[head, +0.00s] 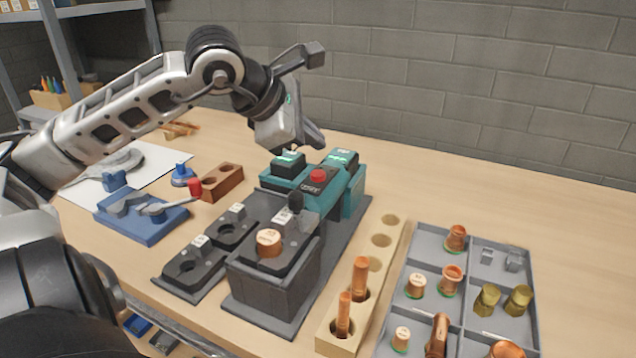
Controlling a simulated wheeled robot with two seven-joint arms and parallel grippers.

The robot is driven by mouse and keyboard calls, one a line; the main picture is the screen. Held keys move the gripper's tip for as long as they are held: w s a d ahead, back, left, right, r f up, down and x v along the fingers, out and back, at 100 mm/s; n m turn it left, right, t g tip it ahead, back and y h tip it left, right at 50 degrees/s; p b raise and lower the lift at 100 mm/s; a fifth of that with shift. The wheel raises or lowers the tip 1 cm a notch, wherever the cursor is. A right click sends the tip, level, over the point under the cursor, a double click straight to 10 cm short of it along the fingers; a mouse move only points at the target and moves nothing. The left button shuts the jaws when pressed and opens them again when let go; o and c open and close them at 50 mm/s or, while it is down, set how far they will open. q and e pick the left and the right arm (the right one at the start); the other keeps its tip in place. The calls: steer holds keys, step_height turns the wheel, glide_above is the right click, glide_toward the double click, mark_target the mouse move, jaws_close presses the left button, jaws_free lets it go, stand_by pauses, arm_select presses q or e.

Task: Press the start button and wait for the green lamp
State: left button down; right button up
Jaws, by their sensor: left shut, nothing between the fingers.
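A teal and black machine (325,199) stands on a dark base plate in the middle of the table. A red button (318,176) sits on its top, with a small label below it that I cannot read. Green-lit parts show on the top left (289,156) and top right (342,157) of the machine; I cannot tell which is a lamp. My left gripper (294,147) is shut and empty, pointing down just above the machine's top left part, behind the red button. Whether it touches anything there is hidden. My right gripper is out of view.
A dark fixture block holding a copper cap (269,241) stands in front of the machine. A wooden rack (336,332) with copper tubes and a grey tray (511,259) of fittings lie to the right. A blue fixture (142,222) lies left. The table's back right is clear.

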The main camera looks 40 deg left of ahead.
mark_target(312, 175)
arm_select(q)
steer(key=shift+f+b, duration=0.7)
steer(key=shift+f, duration=0.2)
steer(key=shift+f+b, duration=0.5)
steer(key=shift+b, duration=0.05)
steer(key=shift+f, duration=0.1)
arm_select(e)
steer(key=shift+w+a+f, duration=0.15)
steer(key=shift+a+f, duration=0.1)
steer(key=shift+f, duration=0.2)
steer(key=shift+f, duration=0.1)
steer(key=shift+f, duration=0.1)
arm_select(q)
steer(key=shift+f+b, duration=0.4)
steer(key=shift+b, duration=0.4)
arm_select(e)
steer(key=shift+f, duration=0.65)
arm_select(q)
steer(key=shift+f+b, duration=0.4)
steer(key=shift+b, duration=0.2)
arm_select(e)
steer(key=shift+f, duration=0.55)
arm_select(q)
steer(key=shift+r, duration=0.1)
steer(key=shift+r+p, duration=0.35)
steer(key=shift+r, duration=0.35)
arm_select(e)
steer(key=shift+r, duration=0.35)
